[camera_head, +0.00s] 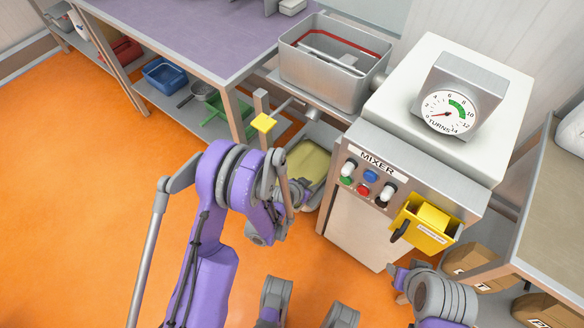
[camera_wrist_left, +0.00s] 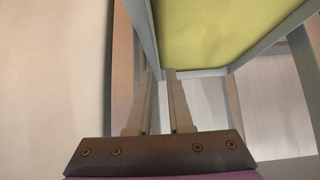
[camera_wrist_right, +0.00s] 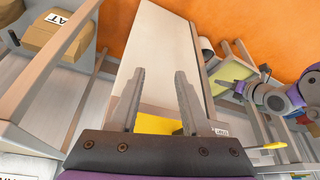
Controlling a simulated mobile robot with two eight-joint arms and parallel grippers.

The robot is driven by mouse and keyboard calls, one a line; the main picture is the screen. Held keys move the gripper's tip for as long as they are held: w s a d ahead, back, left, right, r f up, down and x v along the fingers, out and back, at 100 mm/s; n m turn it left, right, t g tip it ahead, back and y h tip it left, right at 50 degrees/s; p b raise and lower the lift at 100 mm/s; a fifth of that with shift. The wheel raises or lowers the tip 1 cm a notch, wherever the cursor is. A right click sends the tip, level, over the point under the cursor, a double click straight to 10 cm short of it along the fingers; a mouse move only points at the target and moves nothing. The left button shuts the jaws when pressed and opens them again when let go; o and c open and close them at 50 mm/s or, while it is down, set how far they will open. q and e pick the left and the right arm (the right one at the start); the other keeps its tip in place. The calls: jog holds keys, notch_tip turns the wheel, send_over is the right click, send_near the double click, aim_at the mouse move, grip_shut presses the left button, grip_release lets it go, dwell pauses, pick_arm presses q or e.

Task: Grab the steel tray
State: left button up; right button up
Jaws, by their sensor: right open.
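The steel tray (camera_head: 308,184) is low beside the mixer's left side in the head view, with a yellow-green inside. My left arm hides part of it. In the left wrist view the tray's grey rim (camera_wrist_left: 208,72) and yellow-green face are close up. My left gripper (camera_wrist_left: 162,72) has its fingers drawn close together at the tray's rim corner, with a narrow gap where the edge sits. My right gripper (camera_wrist_right: 160,75) is open and empty, in front of the mixer and away from the tray.
The mixer (camera_head: 362,220) stands right of the tray, with a turns dial (camera_head: 449,112) and a yellow box (camera_head: 418,236) on its front. A large steel bin (camera_head: 325,88) sits above the tray. A purple-topped table (camera_head: 190,45) is at left. Orange floor (camera_head: 80,200) is clear at left.

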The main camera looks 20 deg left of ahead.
aim_at(322, 183)
pick_arm(q)
jog(key=x, duration=0.4)
jog(key=shift+d+f, duration=0.1)
jog(key=b+x, duration=0.1)
jog(key=x, duration=0.4)
jog(key=shift+w+d+f, duration=0.15)
jog(key=shift+d+f, duration=0.1)
jog(key=shift+f, duration=0.1)
grip_shut()
jog(key=shift+r, duration=0.1)
dwell(0.8)
